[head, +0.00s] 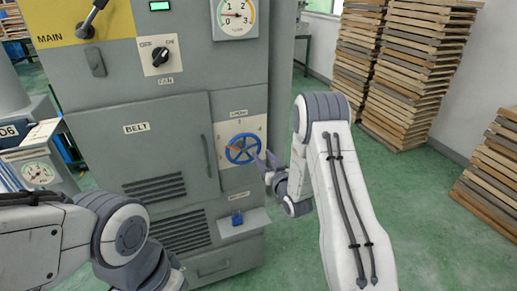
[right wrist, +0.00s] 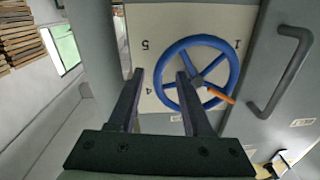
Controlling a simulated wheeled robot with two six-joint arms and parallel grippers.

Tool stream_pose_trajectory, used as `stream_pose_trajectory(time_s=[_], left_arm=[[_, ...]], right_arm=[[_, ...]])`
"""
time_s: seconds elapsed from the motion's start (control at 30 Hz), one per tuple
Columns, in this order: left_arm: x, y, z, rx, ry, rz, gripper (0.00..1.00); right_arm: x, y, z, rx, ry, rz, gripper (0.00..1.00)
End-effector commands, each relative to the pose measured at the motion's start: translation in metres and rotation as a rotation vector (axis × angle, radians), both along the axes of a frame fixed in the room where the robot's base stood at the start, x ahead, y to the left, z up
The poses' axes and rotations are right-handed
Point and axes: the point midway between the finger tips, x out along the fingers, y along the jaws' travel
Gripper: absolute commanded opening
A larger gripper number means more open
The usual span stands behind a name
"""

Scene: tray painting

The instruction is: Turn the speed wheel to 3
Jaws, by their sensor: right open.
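The blue speed wheel (head: 242,148) is on a pale plate on the grey machine's front. It also shows in the right wrist view (right wrist: 231,68), with the numbers 5, 4 and 1 around it. Its orange grip (right wrist: 219,95) points to the lower right there, and to the left in the head view; the number beside it is not readable. My right gripper (head: 264,160) is open at the wheel's right side. In the right wrist view its fingers (right wrist: 160,73) appear on either side of the rim; contact cannot be told. My left gripper is out of view.
A cabinet door marked BELT (head: 137,128) with a handle (head: 206,156) is left of the wheel. A small shelf with a blue item (head: 237,218) sits below it. A gauge (head: 236,17) and FAN knob (head: 160,57) are above. Stacked wooden trays (head: 408,75) stand at right on open green floor.

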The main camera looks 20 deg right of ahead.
Motion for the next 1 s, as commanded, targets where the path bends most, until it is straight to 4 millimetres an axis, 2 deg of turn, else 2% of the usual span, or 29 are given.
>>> stream_pose_trajectory(time_s=[0.1,0.23,0.6,0.63,0.73,0.77,1.0], left_arm=[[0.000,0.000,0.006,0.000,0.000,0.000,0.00],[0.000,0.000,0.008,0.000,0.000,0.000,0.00],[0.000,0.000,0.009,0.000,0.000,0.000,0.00],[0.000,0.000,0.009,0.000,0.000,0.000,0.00],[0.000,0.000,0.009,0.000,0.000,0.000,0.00],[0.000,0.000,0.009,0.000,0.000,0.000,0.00],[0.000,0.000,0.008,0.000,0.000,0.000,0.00]], right_arm=[[0.020,0.003,0.002,0.000,0.000,0.003,0.50],[0.034,0.003,0.000,0.000,0.001,0.000,0.50],[0.041,0.003,0.000,0.001,0.002,0.000,0.50],[0.041,0.003,0.000,0.001,0.002,0.000,0.46],[0.041,0.003,0.000,0.000,0.002,0.000,0.08],[0.041,0.003,0.000,0.000,0.002,0.000,0.00],[0.041,0.003,-0.001,0.005,0.002,-0.001,0.00]])
